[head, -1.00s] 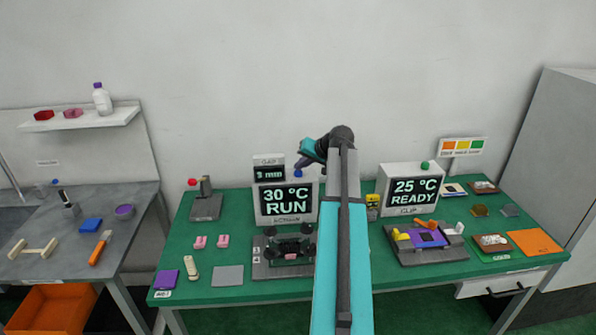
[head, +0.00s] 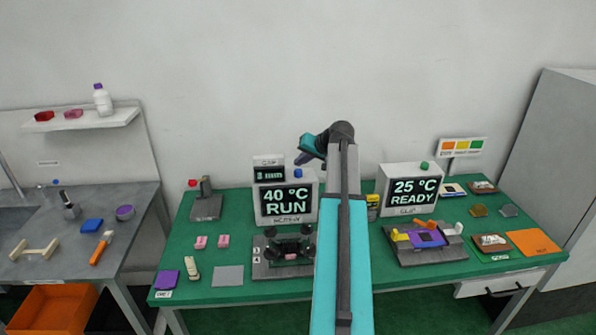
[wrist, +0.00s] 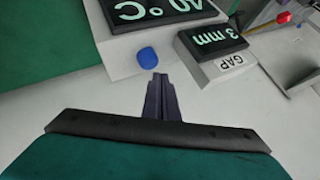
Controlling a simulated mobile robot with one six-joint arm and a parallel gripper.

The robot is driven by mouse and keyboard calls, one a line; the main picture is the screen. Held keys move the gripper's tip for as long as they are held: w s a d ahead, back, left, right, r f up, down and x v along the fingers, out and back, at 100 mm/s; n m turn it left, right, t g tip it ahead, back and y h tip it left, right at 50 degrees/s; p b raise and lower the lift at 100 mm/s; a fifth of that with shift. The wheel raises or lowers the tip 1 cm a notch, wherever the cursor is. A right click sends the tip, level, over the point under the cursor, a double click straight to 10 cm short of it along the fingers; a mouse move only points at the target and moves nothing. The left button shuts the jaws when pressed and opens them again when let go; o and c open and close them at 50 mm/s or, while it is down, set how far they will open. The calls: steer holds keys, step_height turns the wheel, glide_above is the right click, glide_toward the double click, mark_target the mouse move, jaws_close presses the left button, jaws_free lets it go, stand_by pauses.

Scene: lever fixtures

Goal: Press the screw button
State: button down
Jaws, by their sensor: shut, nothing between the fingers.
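The left display box (head: 266,208) reads 40 °C RUN; its lower label is too blurred to read. A blue button (head: 298,174) sits on its top right. In the wrist view the blue button (wrist: 147,55) is just beyond and slightly left of my fingertips, with a visible gap. My gripper (head: 301,161) is shut and empty, just above the button. My fingers also show in the wrist view (wrist: 160,80). The right display box (head: 383,186) reads 25 °C READY and has a green button (head: 425,166) on top.
A small gap display reading 3 mm (wrist: 213,42) stands beside the blue button. A black-posted fixture (head: 262,268) lies before the left box, and a purple clamp fixture (head: 428,238) before the right one. A red-tipped lever stand (head: 206,207) is at left.

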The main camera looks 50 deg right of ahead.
mark_target(300, 172)
steer(key=shift+r+p, duration=1.2)
steer(key=shift+r, duration=1.3)
